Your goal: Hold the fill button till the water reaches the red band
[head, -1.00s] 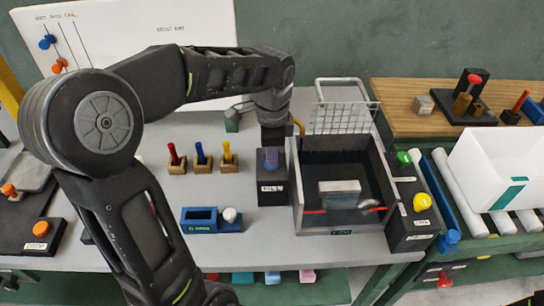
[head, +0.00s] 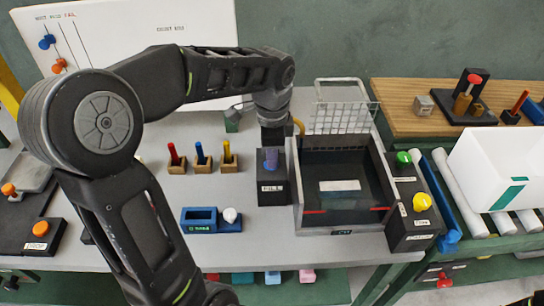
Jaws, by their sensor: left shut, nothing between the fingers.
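The box labelled FILL (head: 272,191) stands left of the tank, with its blue fill button (head: 270,160) on top. My left gripper (head: 271,143) is shut and empty, pointing down right at the button; whether it is touching cannot be told. The open tank (head: 344,226) holds dark water (head: 335,168). A pale flat block (head: 340,185) shows in the middle of the water. Red band marks (head: 315,211) show at the left and right near the tank's front. The exact gap between water and band is hard to tell.
A wire basket (head: 342,117) stands at the tank's back. A box with green and yellow buttons (head: 411,220) adjoins its right side. Small coloured pegs in wooden blocks (head: 202,166) and a blue fixture (head: 205,220) stand left of the FILL box. A white bin (head: 497,165) sits on rollers at right.

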